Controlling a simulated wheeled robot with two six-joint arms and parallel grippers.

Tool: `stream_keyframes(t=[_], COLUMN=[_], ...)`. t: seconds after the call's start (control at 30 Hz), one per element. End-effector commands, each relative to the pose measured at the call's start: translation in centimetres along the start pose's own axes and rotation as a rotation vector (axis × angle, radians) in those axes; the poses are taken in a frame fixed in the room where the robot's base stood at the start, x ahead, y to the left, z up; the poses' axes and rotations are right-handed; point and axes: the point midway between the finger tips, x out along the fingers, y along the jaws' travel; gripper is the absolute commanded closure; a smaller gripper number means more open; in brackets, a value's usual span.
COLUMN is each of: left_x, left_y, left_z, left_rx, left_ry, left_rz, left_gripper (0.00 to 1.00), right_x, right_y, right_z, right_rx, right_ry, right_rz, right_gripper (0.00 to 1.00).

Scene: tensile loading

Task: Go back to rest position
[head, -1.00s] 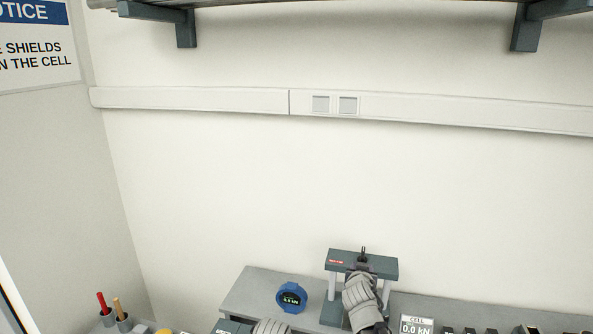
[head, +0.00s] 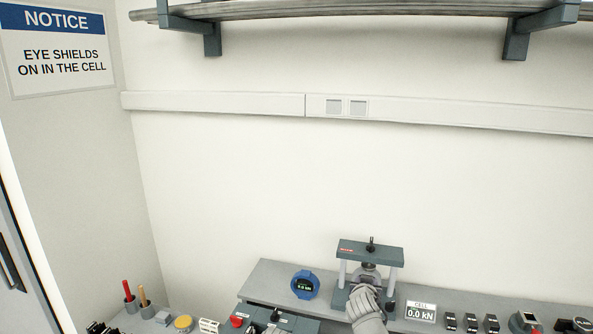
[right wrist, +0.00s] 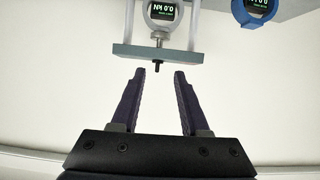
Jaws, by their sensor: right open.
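A teal-grey load frame (head: 370,252) with two light posts stands on the bench. A round grey gauge (head: 369,271) hangs inside it, and this gauge (right wrist: 163,12) reads 0.0 kN, upside down in the right wrist view. The frame's crossbar (right wrist: 140,53) has a dark pin through its middle. My right gripper (right wrist: 159,73) is open and empty, its fingertips just short of the pin in the picture. In the head view my grey right arm covers the lower part of the frame, and the fingers are mostly hidden. My left gripper is not in view.
A blue round gauge (head: 305,285) stands left of the frame. A white cell display (head: 420,312) reads 0.0 kN, with several dark blocks to its right. A red button (head: 237,321) and cups with handles (head: 130,303) are front left. A shelf (head: 360,10) hangs above.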

Motion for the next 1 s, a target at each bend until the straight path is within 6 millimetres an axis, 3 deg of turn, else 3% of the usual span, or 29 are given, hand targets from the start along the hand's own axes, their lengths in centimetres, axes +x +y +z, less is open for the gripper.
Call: stream_keyframes(t=[0.27,0.47,0.67,0.8,0.9,1.0], left_x=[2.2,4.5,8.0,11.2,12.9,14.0], left_y=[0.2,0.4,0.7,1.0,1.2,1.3], left_z=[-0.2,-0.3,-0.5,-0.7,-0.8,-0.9], left_rx=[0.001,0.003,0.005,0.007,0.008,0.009], left_ry=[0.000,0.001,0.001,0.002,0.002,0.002], left_rz=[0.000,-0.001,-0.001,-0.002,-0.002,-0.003], left_gripper=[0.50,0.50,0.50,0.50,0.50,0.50], right_x=[-0.5,-1.6,-4.4,-8.4,-11.4,-14.0], right_y=[-0.8,-1.9,-3.5,-5.0,-5.7,-6.0], right_z=[5.1,11.1,20.2,28.4,32.8,35.8], right_rx=[-0.044,-0.107,-0.222,-0.359,-0.452,-0.526], right_ry=[-0.119,-0.270,-0.507,-0.743,-0.892,-1.003], right_rz=[0.016,0.020,-0.012,-0.083,-0.146,-0.203], right_gripper=[0.55,0.55,0.55,0.55,0.55,0.55])
